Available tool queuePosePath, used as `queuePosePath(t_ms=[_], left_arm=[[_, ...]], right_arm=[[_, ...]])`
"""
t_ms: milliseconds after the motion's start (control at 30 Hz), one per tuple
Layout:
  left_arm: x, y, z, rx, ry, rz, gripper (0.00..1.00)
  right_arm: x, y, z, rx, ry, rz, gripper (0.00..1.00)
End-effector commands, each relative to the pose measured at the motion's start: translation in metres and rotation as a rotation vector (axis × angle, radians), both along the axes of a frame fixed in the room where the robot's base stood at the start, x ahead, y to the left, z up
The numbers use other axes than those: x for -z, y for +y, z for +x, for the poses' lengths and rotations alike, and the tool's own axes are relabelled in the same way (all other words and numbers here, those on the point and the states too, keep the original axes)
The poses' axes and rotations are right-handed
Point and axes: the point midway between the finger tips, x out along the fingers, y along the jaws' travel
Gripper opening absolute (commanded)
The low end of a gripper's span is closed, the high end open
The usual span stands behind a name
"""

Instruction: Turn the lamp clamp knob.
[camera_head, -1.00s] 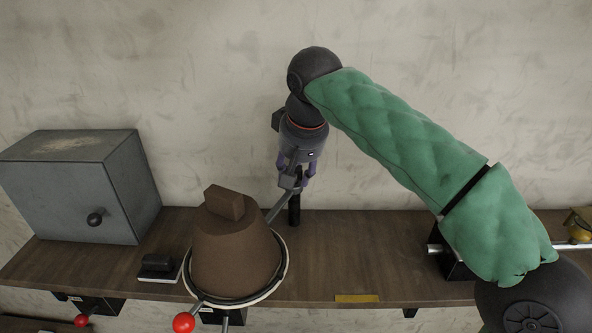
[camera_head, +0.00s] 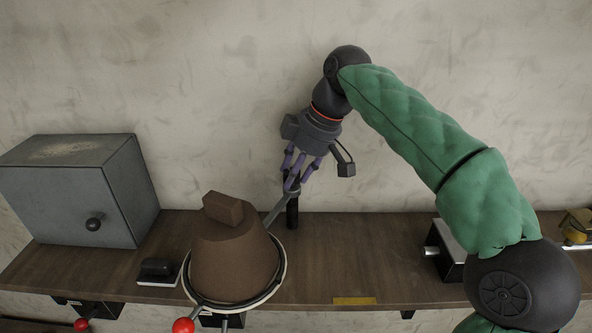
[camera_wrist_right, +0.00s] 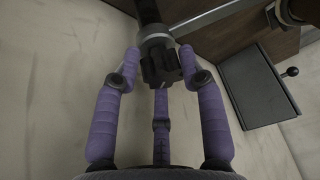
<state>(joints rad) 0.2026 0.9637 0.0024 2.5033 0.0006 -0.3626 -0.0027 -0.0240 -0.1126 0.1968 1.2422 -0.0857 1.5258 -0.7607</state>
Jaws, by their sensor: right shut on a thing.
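The lamp has a brown cone-shaped shade (camera_head: 235,262) with a pale rim and a grey arm (camera_head: 277,211) that runs to a black upright post (camera_head: 292,214). The dark ribbed clamp knob (camera_wrist_right: 160,64) sits at the joint in the right wrist view. My right gripper (camera_head: 292,183) has its purple fingers around the joint on top of the post. In the right wrist view my right gripper (camera_wrist_right: 160,74) is shut on the knob, with fingers on both sides and one below. The fingers hide the knob in the head view. My left gripper is not in view.
A grey cabinet (camera_head: 70,190) with a round knob stands at the left of the wooden shelf (camera_head: 350,260). Red balls (camera_head: 183,326) show at the front edge.

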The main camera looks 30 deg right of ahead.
Motion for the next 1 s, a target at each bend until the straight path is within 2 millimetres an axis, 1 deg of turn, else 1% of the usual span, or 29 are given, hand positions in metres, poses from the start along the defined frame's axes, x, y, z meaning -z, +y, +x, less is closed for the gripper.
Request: queuePosePath(t_ms=[33,200,400,633,1000], left_arm=[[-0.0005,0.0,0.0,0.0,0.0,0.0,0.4],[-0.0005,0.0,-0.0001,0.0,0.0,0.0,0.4],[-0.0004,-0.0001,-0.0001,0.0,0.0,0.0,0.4],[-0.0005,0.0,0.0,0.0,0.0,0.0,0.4],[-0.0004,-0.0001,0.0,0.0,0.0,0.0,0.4]], right_arm=[[-0.0053,-0.0007,0.0014,-0.031,-0.015,0.004,0.08],[-0.0048,-0.0007,0.0016,-0.145,-0.015,0.003,0.08],[-0.0051,-0.0007,0.0014,-0.236,-0.015,0.001,0.08],[-0.0047,-0.0003,0.0016,-0.282,-0.013,0.002,0.08],[-0.0043,-0.0002,0.0013,-0.29,-0.012,0.002,0.08]])
